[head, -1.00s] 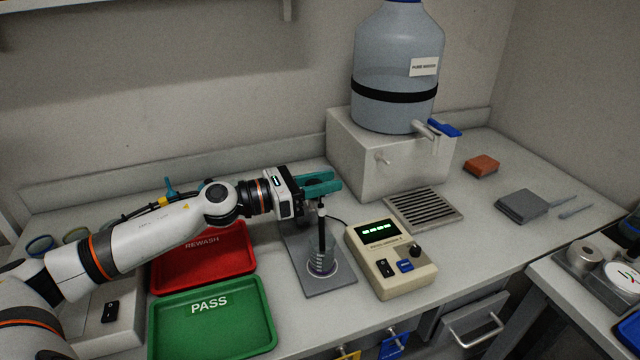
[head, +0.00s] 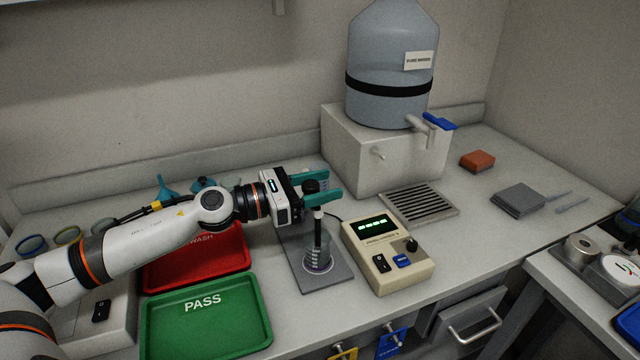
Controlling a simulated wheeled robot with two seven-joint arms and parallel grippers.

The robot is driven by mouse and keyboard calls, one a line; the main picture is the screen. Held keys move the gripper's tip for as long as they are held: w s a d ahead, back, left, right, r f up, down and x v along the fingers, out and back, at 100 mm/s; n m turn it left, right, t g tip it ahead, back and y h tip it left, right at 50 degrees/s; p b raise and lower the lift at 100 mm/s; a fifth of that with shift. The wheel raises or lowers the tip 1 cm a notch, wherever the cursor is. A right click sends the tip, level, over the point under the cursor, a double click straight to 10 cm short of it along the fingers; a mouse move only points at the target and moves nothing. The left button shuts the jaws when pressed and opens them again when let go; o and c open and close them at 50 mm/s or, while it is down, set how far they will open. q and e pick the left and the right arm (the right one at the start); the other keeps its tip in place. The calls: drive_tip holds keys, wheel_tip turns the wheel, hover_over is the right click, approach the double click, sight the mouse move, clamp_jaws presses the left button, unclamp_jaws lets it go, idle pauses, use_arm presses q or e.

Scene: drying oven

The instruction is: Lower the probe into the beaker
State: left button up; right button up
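The glass beaker (head: 317,261) stands on a grey stand plate (head: 333,281) left of the meter. The slim black probe (head: 318,236), with a pale collar near its top, stands upright with its lower end inside the beaker. My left gripper (head: 325,188) comes in from the left above the beaker. Its two teal fingers are spread apart, with a dark knob (head: 311,186) between them. The far finger is partly hidden behind the knob. Whether a finger touches the probe's top cannot be told. My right gripper is not in view.
The beige meter (head: 387,258) with a lit green display stands just right of the beaker. A green PASS tray (head: 205,325) and a red tray (head: 180,267) lie to the left. A large water bottle (head: 385,105) on a box (head: 350,150) stands behind.

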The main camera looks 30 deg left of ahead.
use_arm(q)
drive_tip(key=shift+a, duration=0.1)
drive_tip(key=shift+s+a+f+b, duration=0.15)
drive_tip(key=shift+s+a+b, duration=0.25)
drive_tip(key=shift+b, duration=0.1)
drive_tip(key=b+v, duration=0.2)
drive_tip(key=v, duration=0.8)
drive_tip(key=shift+s+a, duration=0.2)
drive_tip(key=shift+s, duration=0.2)
drive_tip(key=shift+r, duration=0.25)
